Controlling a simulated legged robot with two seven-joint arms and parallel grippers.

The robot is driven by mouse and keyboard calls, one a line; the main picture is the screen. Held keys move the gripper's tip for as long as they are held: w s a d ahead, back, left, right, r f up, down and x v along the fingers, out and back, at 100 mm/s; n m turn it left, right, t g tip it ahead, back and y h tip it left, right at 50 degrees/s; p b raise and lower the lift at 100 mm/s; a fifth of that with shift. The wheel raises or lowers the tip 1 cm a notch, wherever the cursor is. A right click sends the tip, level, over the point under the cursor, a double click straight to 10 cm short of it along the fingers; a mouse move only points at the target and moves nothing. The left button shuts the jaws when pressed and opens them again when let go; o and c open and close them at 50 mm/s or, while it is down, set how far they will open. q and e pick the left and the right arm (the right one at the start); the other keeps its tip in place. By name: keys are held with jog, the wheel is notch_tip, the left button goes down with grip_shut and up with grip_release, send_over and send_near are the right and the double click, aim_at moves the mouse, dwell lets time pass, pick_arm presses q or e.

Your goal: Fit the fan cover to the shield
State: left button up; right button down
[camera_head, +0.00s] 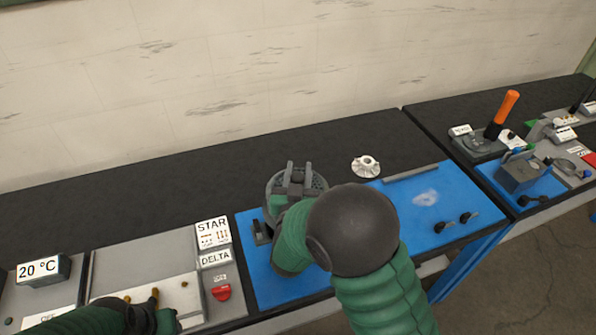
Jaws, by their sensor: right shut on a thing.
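My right gripper (299,180) is over the back left of the blue mat. It is shut on a round dark grey perforated part, which looks like the fan cover (318,182). My wrist and forearm hide much of this part and what lies under it. I cannot tell the shield apart there, nor whether the cover touches anything below. My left gripper (152,316) is low at the left, over the grey panel; its fingers do not show clearly.
A white fan-like part (366,167) lies on the black bench top behind the mat (405,210). A STAR/DELTA panel (222,275) with a red knob stands left. An orange-handled lever (503,112) stands far right.

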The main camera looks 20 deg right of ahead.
jog(key=shift+d, duration=0.3)
pick_arm(q)
jog(key=shift+d, duration=0.45)
jog(key=shift+a, duration=0.15)
pick_arm(e)
jog(key=shift+a, duration=0.15)
pick_arm(q)
jog(key=shift+a+f, duration=0.15)
pick_arm(e)
jog(key=shift+a+f, duration=0.1)
jog(key=shift+a, duration=0.05)
pick_arm(q)
jog(key=shift+f+b, duration=0.1)
jog(key=shift+b, duration=0.2)
pick_arm(e)
jog(key=shift+f, duration=0.1)
pick_arm(q)
jog(key=shift+d+f+b, duration=0.2)
jog(key=shift+f+b, duration=0.15)
pick_arm(e)
jog(key=shift+d+f, duration=0.2)
jog(key=shift+f, duration=0.25)
pick_arm(q)
jog(key=shift+a+f+b, duration=0.1)
jog(key=shift+f+b, duration=0.35)
pick_arm(e)
jog(key=shift+a+f, duration=0.1)
jog(key=shift+f, duration=0.4)
